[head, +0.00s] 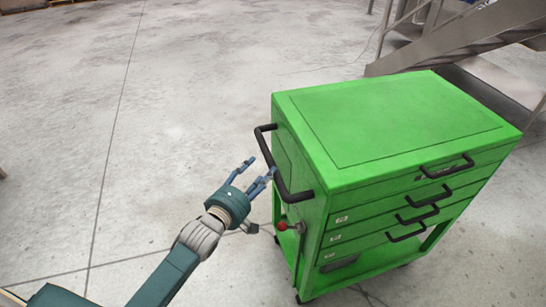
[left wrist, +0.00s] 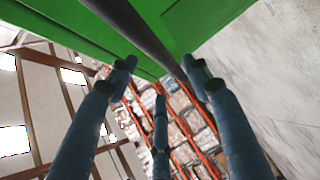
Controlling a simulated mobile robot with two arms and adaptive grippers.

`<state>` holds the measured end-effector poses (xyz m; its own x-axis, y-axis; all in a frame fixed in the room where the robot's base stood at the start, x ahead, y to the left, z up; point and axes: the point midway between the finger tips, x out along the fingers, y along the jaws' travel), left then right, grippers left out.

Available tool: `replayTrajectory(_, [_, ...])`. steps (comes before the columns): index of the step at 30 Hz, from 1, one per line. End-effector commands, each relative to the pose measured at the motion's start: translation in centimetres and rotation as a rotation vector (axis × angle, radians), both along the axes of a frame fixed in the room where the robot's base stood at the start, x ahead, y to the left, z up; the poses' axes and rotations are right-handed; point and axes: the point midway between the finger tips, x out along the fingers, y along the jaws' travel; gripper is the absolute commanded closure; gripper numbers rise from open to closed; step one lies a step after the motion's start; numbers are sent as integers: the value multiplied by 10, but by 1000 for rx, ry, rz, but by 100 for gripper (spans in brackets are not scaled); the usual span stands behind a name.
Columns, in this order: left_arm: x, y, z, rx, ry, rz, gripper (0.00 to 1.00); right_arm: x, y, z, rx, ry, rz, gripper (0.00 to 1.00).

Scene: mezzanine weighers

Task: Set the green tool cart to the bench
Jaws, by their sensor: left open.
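The green tool cart (head: 390,125) stands upright on the floor in the right half of the head view. Its drawers with black pulls face the lower right. A black push handle (head: 268,155) sticks out from its left side. My left gripper (head: 258,172) is open beside this handle, its fingertips close to the bar. In the left wrist view the dark handle bar (left wrist: 140,30) crosses between the open fingers (left wrist: 158,85), in front of the green cart side (left wrist: 195,20). I cannot tell whether a finger touches the bar. No bench shows. My right gripper is out of view.
A metal staircase (head: 455,40) stands behind the cart at the upper right, close to its far side. A red knob (head: 282,226) sits low on the cart's handle side. The concrete floor (head: 180,90) to the left and behind is clear.

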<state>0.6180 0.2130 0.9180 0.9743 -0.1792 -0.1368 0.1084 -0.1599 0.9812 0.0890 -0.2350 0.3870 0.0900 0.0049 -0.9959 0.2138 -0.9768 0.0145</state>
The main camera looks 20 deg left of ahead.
Motion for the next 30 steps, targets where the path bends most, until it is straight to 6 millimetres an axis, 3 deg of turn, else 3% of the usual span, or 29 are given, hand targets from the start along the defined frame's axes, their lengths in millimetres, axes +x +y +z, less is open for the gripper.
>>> replayTrajectory(6, [43, -8, -4, 1, -1, 1, 50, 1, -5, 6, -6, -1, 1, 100])
replayTrajectory(12, [70, -13, -9, 2, -1, 0, 50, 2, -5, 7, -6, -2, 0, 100])
replayTrajectory(25, [79, -15, -12, 2, 1, -1, 50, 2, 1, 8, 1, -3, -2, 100])
replayTrajectory(30, [79, -15, -12, 2, 1, 0, 84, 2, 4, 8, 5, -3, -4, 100])
